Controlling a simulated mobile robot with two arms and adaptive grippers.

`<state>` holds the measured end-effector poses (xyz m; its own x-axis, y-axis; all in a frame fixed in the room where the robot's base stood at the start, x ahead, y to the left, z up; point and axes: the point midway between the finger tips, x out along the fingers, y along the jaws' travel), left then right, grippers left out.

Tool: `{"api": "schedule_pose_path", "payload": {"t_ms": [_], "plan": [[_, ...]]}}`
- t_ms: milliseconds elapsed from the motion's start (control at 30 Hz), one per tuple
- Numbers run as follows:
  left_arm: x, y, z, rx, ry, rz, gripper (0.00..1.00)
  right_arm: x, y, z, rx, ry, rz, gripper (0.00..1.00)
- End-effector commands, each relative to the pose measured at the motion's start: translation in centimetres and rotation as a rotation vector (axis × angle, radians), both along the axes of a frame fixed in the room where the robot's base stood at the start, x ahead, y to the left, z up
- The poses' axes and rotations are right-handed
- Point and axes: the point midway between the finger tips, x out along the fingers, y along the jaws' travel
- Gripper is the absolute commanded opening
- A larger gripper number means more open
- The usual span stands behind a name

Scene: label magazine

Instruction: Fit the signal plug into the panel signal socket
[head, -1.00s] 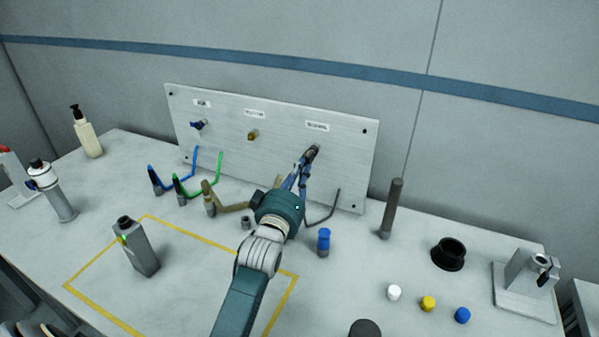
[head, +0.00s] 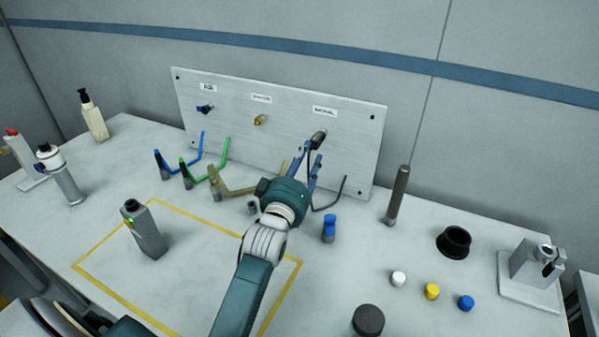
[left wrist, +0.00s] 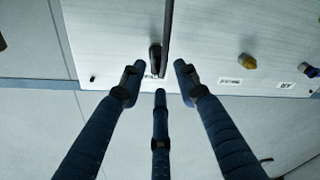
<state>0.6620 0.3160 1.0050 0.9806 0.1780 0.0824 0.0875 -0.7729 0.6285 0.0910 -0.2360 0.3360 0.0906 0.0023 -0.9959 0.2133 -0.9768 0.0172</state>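The dark signal plug (head: 319,138) sits at the panel signal socket, under the right-hand label of the upright panel (head: 356,145). The socket is hidden behind it, so how deep it sits cannot be told. In the left wrist view the plug (left wrist: 155,58) and its dark cable show beyond the fingertips. My left gripper (head: 309,152) is in front of and just below the plug. In the left wrist view its fingers (left wrist: 157,80) are spread, with nothing between them. My right gripper is not in view.
Blue, green and tan cabled plugs (head: 188,172) stand left of my arm. A grey bottle (head: 146,232) stands in the yellow-outlined area.

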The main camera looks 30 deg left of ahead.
Motion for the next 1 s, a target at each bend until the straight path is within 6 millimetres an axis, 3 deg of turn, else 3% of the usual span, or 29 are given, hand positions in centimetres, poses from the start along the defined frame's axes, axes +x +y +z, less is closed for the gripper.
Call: {"api": "schedule_pose_path", "payload": {"t_ms": [200,433,633,1000], "plan": [[-4.8,-0.8,-0.5,-0.002,0.003,0.001,0.32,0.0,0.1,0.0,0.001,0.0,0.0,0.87],[-8.6,-1.6,-0.9,-0.002,0.002,0.0,0.32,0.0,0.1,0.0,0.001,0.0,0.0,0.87],[-9.8,-1.8,-0.8,-0.001,0.0,0.0,0.32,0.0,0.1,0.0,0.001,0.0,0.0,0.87],[-9.9,-1.8,-0.8,-0.001,-0.001,0.001,0.32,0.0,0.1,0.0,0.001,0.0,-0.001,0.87]]}}
